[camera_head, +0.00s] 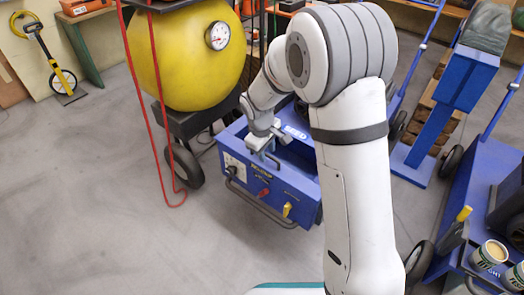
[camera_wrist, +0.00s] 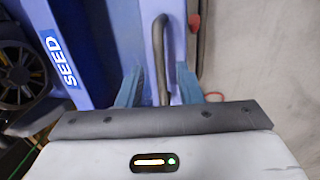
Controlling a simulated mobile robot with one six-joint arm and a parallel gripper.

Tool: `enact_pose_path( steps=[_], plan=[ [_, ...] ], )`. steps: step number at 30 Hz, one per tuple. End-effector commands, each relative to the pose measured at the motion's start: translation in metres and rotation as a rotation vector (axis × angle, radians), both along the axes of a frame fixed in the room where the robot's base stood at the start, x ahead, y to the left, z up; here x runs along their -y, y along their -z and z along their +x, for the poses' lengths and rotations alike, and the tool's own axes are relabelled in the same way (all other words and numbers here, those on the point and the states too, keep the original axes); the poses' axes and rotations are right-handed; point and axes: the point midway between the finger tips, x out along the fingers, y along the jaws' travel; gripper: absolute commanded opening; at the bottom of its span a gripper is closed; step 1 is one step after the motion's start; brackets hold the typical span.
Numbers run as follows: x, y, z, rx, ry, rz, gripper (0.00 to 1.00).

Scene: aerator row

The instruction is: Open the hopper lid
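The blue seed hopper (camera_head: 262,184) stands on the floor in the middle of the head view, partly hidden behind my arm. A white-on-blue SEED label (camera_head: 295,133) shows on its top side; the label also appears in the wrist view (camera_wrist: 62,60). My gripper (camera_head: 267,150) is at the hopper's upper left part. In the wrist view, the fingers of my gripper (camera_wrist: 159,88) are open, one on each side of a dark grey bar handle (camera_wrist: 162,50). Gaps show between the bar and both fingers. I cannot clearly tell how the lid sits.
A yellow tank (camera_head: 185,55) on a wheeled cart stands close to the hopper's left, with a red hose (camera_head: 160,140) hanging down. A blue cart with cups (camera_head: 489,255) is at lower right. A blue stand (camera_head: 440,120) is at upper right.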

Motion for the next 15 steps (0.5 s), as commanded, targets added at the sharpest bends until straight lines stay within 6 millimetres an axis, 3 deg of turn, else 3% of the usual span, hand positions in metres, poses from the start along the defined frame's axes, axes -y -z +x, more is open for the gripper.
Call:
enact_pose_path(
  steps=[2, 13, 15],
  plan=[
    [0.0002, -0.0004, 0.0000, 0.000, 0.001, 0.000, 0.31],
    [0.0007, -0.0006, 0.0002, 0.000, 0.002, 0.000, 0.01],
    [0.0009, -0.0008, 0.0003, 0.000, 0.002, 0.000, 0.00]
  ],
)
